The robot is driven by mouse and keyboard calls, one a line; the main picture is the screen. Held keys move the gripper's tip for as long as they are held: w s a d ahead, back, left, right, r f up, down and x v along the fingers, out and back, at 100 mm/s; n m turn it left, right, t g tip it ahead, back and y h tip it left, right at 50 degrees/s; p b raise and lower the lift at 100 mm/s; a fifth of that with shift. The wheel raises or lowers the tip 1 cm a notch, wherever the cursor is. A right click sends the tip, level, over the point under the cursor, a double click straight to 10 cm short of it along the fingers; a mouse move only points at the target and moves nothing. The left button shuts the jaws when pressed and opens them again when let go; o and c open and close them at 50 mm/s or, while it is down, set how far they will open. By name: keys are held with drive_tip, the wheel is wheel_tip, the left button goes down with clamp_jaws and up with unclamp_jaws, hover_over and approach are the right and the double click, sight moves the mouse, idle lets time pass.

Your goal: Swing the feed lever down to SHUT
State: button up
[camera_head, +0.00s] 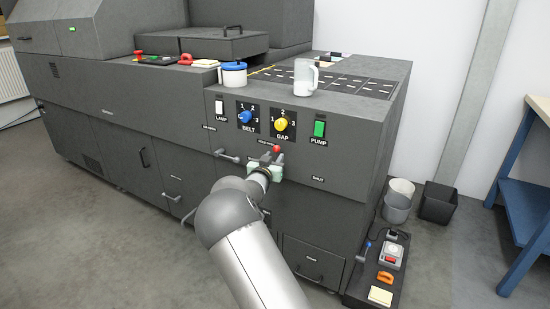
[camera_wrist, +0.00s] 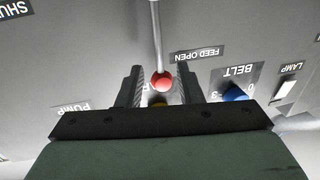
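The feed lever is a thin metal rod with a red ball knob (camera_wrist: 162,82). In the head view the knob (camera_head: 277,149) is up beside the FEED OPEN label (camera_head: 266,142), on the dark machine's front. The SHUT label (camera_head: 317,179) is lower and to the right; in the upside-down wrist view it is at the top left (camera_wrist: 15,10). My gripper (camera_wrist: 160,72) is open, with one finger on each side of the knob and a visible gap to each. In the head view my gripper (camera_head: 265,172) is just below the knob, and my wrist hides part of the panel.
Above the lever are the lamp switch (camera_head: 219,106), blue belt knob (camera_head: 245,116), yellow gap knob (camera_head: 281,123) and green pump switch (camera_head: 319,129). A bar handle (camera_head: 227,156) juts out to the left. A mug (camera_head: 305,77) and a blue-lidded pot (camera_head: 233,76) stand on top.

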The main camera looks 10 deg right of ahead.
drive_tip(key=shift+x, duration=1)
clamp_jaws()
